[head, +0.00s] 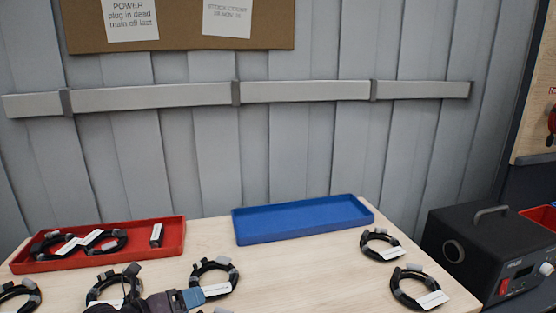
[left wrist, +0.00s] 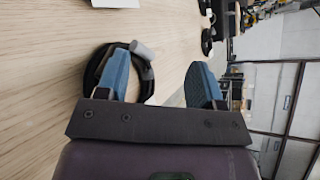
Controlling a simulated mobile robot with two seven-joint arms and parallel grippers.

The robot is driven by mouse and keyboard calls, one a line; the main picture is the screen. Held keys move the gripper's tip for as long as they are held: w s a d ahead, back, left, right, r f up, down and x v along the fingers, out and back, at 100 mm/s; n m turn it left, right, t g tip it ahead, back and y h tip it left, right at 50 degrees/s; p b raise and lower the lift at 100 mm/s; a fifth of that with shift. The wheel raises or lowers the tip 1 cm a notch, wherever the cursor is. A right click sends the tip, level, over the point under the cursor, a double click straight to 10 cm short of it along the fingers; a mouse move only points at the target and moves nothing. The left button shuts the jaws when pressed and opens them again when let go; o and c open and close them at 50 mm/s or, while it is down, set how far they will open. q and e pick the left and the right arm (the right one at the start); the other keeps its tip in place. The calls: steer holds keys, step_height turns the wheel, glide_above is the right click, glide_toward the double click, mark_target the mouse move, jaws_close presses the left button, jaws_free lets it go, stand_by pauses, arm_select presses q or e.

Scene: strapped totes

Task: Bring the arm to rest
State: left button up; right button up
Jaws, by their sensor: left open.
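My left gripper (head: 196,296) is low in the head view, over the front of the wooden table, with a blue fingertip showing beside a black cable coil (head: 213,277). In the left wrist view my left gripper (left wrist: 160,72) is open, its two blue fingers well apart and nothing held between them. A black cable coil (left wrist: 92,68) with a grey plug shows behind the left finger, partly hidden by it. Whether finger and coil touch, I cannot tell. My right gripper is in neither view.
A red tray (head: 174,250) holds cable coils at the left. An empty blue tray (head: 300,220) stands at the back. More coils lie on the table, two of them at the right (head: 380,246) (head: 416,290). A black power unit (head: 480,245) stands at the right. The table's middle is clear.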

arm_select(q)
steer(key=s+r+n+t+h, duration=0.2)
steer(key=s+r+n+t, duration=0.4)
steer(key=n+t, duration=0.15)
steer(key=s+a+f+n+y, duration=0.25)
steer(key=a+n+y, duration=0.35)
steer(key=n+y, duration=0.3)
steer(key=s+a+f+n+y, duration=0.2)
steer(key=s+a+n+y, duration=0.3)
steer(key=n, duration=0.5)
steer(key=s+a+f+n+g+y, duration=0.25)
steer(key=s+f+n+g, duration=0.35)
steer(key=s+f+g, duration=0.35)
steer(key=s+d+f+n+g+h, duration=0.1)
steer(key=s+d+f+g+h, duration=0.15)
steer(key=s, duration=0.45)
steer(key=s+d+f+g+h, duration=0.2)
steer(key=s+g, duration=0.2)
steer(key=s, duration=0.3)
steer(key=w+f+t+h+p, duration=0.1)
steer(key=w+f+t+p, duration=0.1)
steer(key=w+f+t, duration=0.3)
steer(key=shift+w+d+f+m+t, duration=0.45)
steer(key=shift+w+t, duration=1.7)
steer(key=shift+w, duration=0.35)
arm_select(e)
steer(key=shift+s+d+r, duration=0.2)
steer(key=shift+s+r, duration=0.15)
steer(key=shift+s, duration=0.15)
